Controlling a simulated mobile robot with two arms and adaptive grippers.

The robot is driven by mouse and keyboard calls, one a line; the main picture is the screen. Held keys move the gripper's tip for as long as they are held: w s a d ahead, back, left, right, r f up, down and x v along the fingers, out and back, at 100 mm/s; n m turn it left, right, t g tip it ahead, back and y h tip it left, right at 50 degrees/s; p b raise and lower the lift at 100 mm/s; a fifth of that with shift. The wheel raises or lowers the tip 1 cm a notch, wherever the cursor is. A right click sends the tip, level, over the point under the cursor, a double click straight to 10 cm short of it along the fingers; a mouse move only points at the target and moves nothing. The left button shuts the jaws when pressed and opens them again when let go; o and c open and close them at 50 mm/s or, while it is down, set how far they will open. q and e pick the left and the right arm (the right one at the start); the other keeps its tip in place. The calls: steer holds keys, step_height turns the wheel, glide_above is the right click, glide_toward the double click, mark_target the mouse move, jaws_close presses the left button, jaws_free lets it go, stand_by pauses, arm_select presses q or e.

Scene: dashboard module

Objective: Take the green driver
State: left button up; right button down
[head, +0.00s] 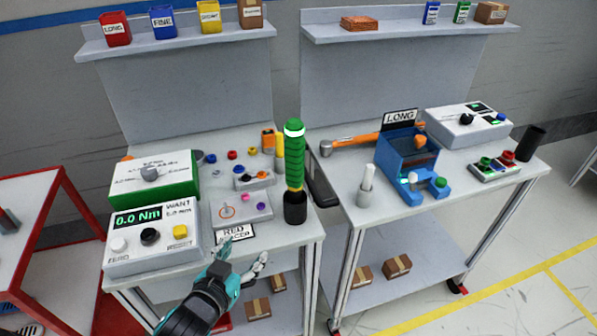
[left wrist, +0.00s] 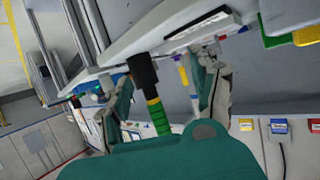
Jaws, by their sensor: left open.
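The green driver (head: 294,158) stands upright on the left table, near its right edge, with its lower end in a black cup-like base (head: 295,208). It has a ribbed green grip, a pale band near the top and a yellow band low down. My left gripper (head: 243,256) is open and empty, in front of the table's front edge, left of and nearer than the driver. In the left wrist view the green driver (left wrist: 157,118) and its black base (left wrist: 142,70) show beyond the hand, between the spread fingers. My right gripper is out of view.
A torque meter (head: 152,240) reading 0.0 Nm and a green-sided box (head: 155,180) stand at left. A "RED" sign (head: 236,233) lies near the front edge. A second table at right holds a blue fixture (head: 407,160), an orange-handled tool (head: 357,142) and a white cylinder (head: 367,187).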

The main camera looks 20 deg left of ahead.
arm_select(q)
step_height(320, 180, up, 11)
steer(key=w+d+m+t+h, duration=0.1)
steer(key=d+t+h, duration=0.2)
steer(key=t, duration=0.1)
steer(key=p, duration=0.1)
glide_toward(291, 170)
steer(key=shift+y, duration=0.3)
steer(key=w, duration=0.6)
steer(key=shift+w+d+f, duration=0.15)
steer(key=shift+w+d, duration=0.05)
steer(key=shift+d, duration=0.05)
steer(key=w+p, duration=0.1)
steer(key=w, duration=0.1)
steer(key=w+d+p, duration=0.1)
steer(key=w, duration=0.2)
steer(key=shift+w+d+f, duration=0.1)
steer(key=shift+w+d, duration=0.15)
steer(key=shift+s, duration=0.1)
steer(key=shift+c, duration=1)
jaws_close()
